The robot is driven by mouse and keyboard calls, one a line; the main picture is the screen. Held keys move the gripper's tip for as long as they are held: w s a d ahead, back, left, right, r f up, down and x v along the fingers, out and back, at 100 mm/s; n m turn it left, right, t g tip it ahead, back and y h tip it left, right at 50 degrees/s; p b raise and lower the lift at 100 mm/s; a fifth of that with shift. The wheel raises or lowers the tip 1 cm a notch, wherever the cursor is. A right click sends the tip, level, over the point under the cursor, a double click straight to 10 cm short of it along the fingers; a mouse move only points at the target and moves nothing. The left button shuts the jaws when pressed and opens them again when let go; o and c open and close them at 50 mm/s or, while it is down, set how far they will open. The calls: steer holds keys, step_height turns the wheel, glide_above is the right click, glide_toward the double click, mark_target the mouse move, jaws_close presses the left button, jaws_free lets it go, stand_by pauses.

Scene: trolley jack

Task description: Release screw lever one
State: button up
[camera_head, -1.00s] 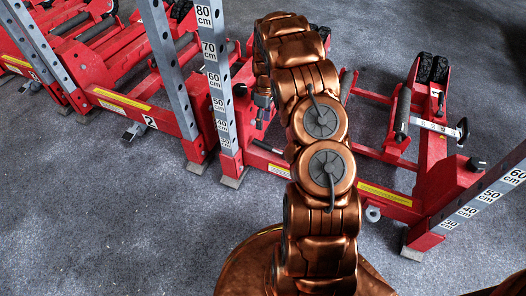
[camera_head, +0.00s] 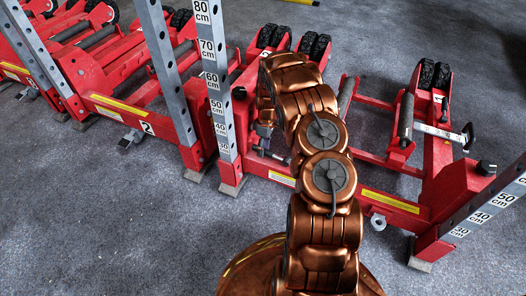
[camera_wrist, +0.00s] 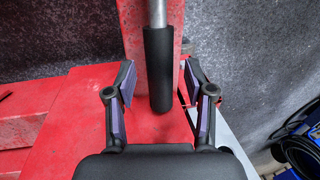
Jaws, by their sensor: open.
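A lever with a black grip (camera_wrist: 159,75) on a grey metal rod stands in the middle of the wrist view, in front of a red jack part. My gripper (camera_wrist: 160,88) is open, with one finger on each side of the grip. A gap shows between the grip and each finger, so neither appears to touch it. In the head view my copper arm hides most of the gripper and the lever. The red trolley jack (camera_head: 395,207) lies around and behind my arm.
Upright grey posts with centimetre scales (camera_head: 214,80) stand left of my arm, and another scaled post (camera_head: 490,207) is at the right. More red jack parts (camera_head: 110,85) fill the upper left. Grey floor (camera_head: 120,230) is clear at the lower left.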

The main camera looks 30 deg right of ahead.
steer(key=shift+a+f, duration=0.1)
steer(key=shift+f, duration=0.2)
steer(key=shift+c, duration=0.2)
jaws_close()
stand_by(0.3)
